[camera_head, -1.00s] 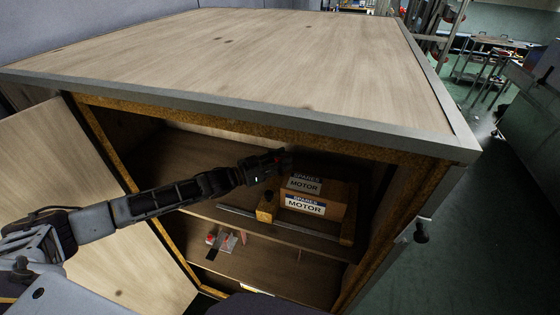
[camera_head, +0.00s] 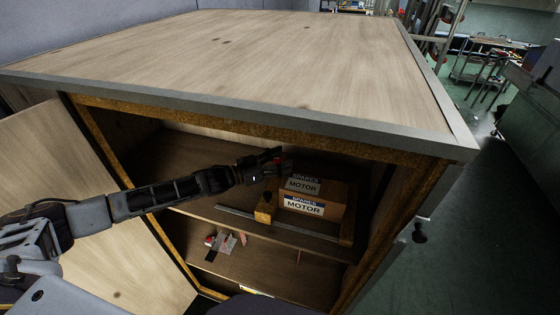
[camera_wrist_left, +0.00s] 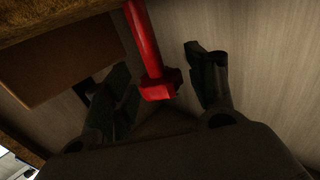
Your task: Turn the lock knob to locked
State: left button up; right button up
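My left gripper (camera_head: 277,163) reaches through the open front of the wooden cabinet (camera_head: 300,118), above the shelf and beside the boxes. In the left wrist view its two dark fingers (camera_wrist_left: 160,78) stand apart and the gripper is open. A red bar with a thicker, faceted end (camera_wrist_left: 158,85) lies between the fingers, with visible gaps on both sides. A bit of red (camera_head: 279,157) also shows at the fingertips in the head view. I cannot tell whether this red part is the lock knob. A small black knob (camera_head: 420,233) sits on the cabinet's outer right side. My right gripper is not in view.
Boxes labelled "SPARES MOTOR" (camera_head: 302,206) stand on the upper shelf just right of the gripper. Small red and clear items (camera_head: 222,241) lie on the shelf below. The cabinet door (camera_head: 45,150) stands open at the left. Green floor (camera_head: 480,210) is clear at the right.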

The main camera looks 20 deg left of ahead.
pick_arm(q)
jog(key=shift+s+a, duration=0.1)
jog(key=shift+a, duration=0.15)
jog(key=shift+s+a+f, duration=0.1)
jog(key=shift+s+a, duration=0.25)
jog(key=shift+a, duration=0.05)
jog(key=v, duration=0.6)
jog(key=shift+s+d, duration=0.15)
dwell(0.8)
